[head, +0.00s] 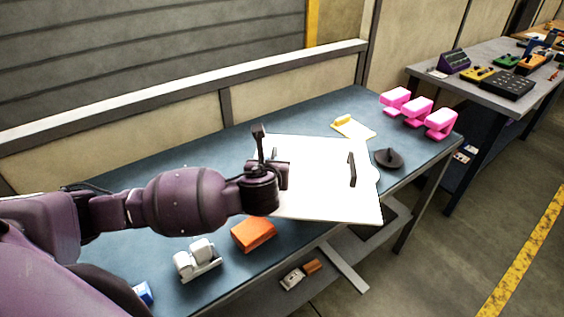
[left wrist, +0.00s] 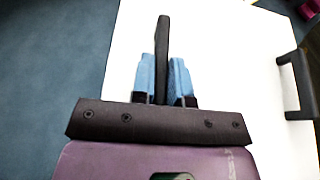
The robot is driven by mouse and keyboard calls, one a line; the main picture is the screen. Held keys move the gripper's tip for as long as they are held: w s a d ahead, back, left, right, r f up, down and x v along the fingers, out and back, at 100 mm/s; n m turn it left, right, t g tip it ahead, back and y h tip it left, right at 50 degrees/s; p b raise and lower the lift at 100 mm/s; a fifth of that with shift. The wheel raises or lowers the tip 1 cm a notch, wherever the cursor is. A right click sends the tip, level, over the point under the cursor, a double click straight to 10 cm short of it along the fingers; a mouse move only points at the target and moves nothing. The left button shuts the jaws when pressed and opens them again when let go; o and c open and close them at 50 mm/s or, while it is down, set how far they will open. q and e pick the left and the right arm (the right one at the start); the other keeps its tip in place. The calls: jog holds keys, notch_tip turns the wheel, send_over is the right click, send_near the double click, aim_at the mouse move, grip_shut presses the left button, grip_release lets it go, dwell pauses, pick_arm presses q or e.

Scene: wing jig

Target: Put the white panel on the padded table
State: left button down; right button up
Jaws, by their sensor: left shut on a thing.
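The white panel (head: 318,185) is a flat sheet with two black handles, held level over or on the blue padded table (head: 215,150). Its front edge reaches past the table's front edge. I cannot tell whether it touches the pad. My left gripper (head: 268,172) is shut on the panel's left black handle; in the left wrist view its blue-padded fingers (left wrist: 164,80) close on both sides of that handle (left wrist: 162,50). The right black handle (head: 352,169) is free and also shows in the left wrist view (left wrist: 296,85). My right gripper is not in view.
Pink blocks (head: 418,112), a yellow piece (head: 352,127) and a dark round piece (head: 389,159) lie right of the panel. An orange block (head: 253,234) and a white clamp-like part (head: 197,260) lie near the front edge. A grey bench (head: 480,62) stands at right.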

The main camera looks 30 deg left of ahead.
pick_arm(q)
jog(key=a+r+n+g+y, duration=0.15)
jog(key=a+r, duration=0.25)
jog(key=a, duration=0.8)
jog(key=a+r+n+g+y, duration=0.15)
jog(key=a+r, duration=0.35)
jog(key=a, duration=0.7)
jog(key=shift+n+t+y, duration=0.3)
jog(key=shift+t, duration=0.1)
jog(key=f, duration=0.5)
jog(key=f+b, duration=0.1)
jog(key=f, duration=0.4)
jog(key=s+f, duration=0.1)
jog(key=f, duration=0.4)
jog(key=shift+f+b, duration=0.3)
jog(key=shift+b, duration=0.1)
jog(key=shift+f, duration=0.65)
notch_tip(320, 180, down, 4)
jog(key=shift+w+r+b, duration=0.1)
jog(key=shift+r+b, duration=0.15)
jog(key=shift+b, duration=0.25)
jog(key=c, duration=1.1)
grip_release()
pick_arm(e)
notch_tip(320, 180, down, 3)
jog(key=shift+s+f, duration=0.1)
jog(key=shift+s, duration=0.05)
